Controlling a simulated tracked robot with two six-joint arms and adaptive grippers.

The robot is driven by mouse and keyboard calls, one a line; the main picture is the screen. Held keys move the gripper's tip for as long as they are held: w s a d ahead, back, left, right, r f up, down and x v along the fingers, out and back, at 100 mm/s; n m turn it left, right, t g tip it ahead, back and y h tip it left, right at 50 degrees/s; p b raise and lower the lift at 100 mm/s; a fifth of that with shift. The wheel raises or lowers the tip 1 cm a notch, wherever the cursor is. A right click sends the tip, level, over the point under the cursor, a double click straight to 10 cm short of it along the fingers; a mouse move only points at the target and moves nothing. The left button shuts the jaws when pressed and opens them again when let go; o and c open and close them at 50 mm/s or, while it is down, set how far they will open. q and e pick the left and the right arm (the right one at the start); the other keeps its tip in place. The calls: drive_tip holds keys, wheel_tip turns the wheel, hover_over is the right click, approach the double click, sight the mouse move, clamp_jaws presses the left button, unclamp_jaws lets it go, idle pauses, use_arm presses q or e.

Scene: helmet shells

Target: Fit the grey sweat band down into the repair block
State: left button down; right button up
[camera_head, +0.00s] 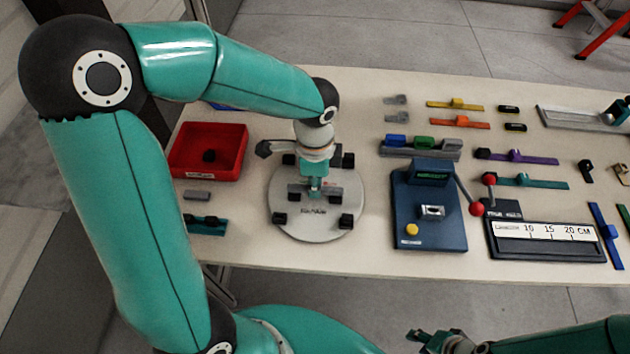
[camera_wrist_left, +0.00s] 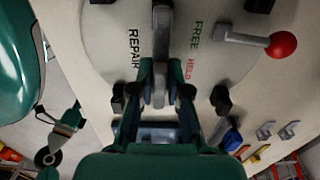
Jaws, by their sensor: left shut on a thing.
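My left gripper (camera_head: 316,188) points down over the middle of a round grey plate marked REPAIR (camera_head: 313,228). It is shut on a slim grey bar, the grey sweat band (camera_wrist_left: 161,60), which lies across the plate's middle between my fingers. The repair block appears to be the fixture at the plate's centre, with small dark pieces (camera_head: 294,192) by the band's ends. My fingers cover part of it, so I cannot tell how deep the band sits. My right gripper (camera_head: 432,339) is open and empty off the table's front edge.
A lever with a red knob (camera_wrist_left: 280,44) stands by the FREE and HELD marks. Dark blocks (camera_head: 346,221) ring the plate. A red tray (camera_head: 238,160) lies left; a blue station (camera_head: 428,235) and a ruler gauge (camera_head: 545,245) lie right, with coloured strips behind.

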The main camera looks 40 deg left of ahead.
use_arm(q)
drive_tip(key=shift+f+b, duration=0.5)
drive_tip(key=shift+f, duration=0.2)
drive_tip(key=c, duration=1.1)
unclamp_jaws()
drive_tip(key=shift+o, duration=0.2)
drive_tip(key=shift+r, duration=0.1)
wheel_tip(320, 180, up, 12)
drive_tip(key=shift+f, duration=0.2)
